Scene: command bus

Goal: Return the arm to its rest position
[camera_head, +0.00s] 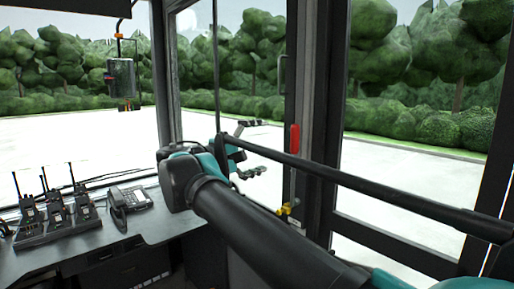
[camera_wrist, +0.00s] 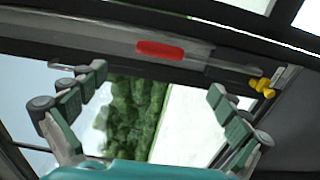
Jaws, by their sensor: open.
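My gripper (camera_head: 250,148) is open and empty in the head view, at the end of my outstretched arm near the window pillar. Its two fingers also show spread wide apart in the wrist view (camera_wrist: 152,105), with only the window and trees seen between them. A bar with a red grip (camera_head: 294,145) stands upright on the pillar just right of my gripper. The red grip (camera_wrist: 160,50) lies across the top of the wrist view, beyond the fingertips and apart from them.
A yellow fitting (camera_head: 287,209) sits low on the pillar. A dark rail (camera_head: 400,190) slants across the right window. The desk (camera_head: 150,228) at left holds a phone (camera_head: 130,200) and several radios in a charger (camera_head: 55,222). A mirror (camera_head: 122,78) hangs outside the front window.

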